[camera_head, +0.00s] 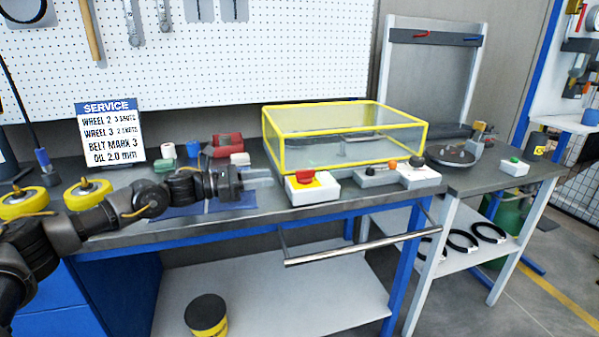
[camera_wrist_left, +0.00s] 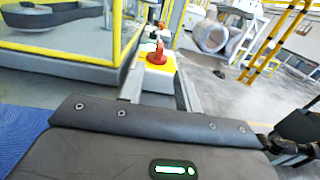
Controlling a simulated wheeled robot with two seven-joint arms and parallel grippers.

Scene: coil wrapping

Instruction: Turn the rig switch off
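The likely rig switch is a white box with a yellow top and a red knob (camera_head: 305,178), at the bench's front edge in front of the yellow-framed clear cover. In the left wrist view the red knob (camera_wrist_left: 157,53) stands up from the yellow top, beyond my fingers. My left gripper (camera_head: 268,178) comes in level from the left, just left of the switch box. Its two fingers (camera_wrist_left: 160,88) are apart with nothing gripped, and the knob shows in line with the gap between them. Whether a fingertip touches the box cannot be told. My right gripper is not in view.
The yellow-framed clear cover (camera_head: 345,137) stands right behind the switch. A metal rail (camera_head: 350,247) runs below the bench edge. A service sign (camera_head: 110,132) stands at left.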

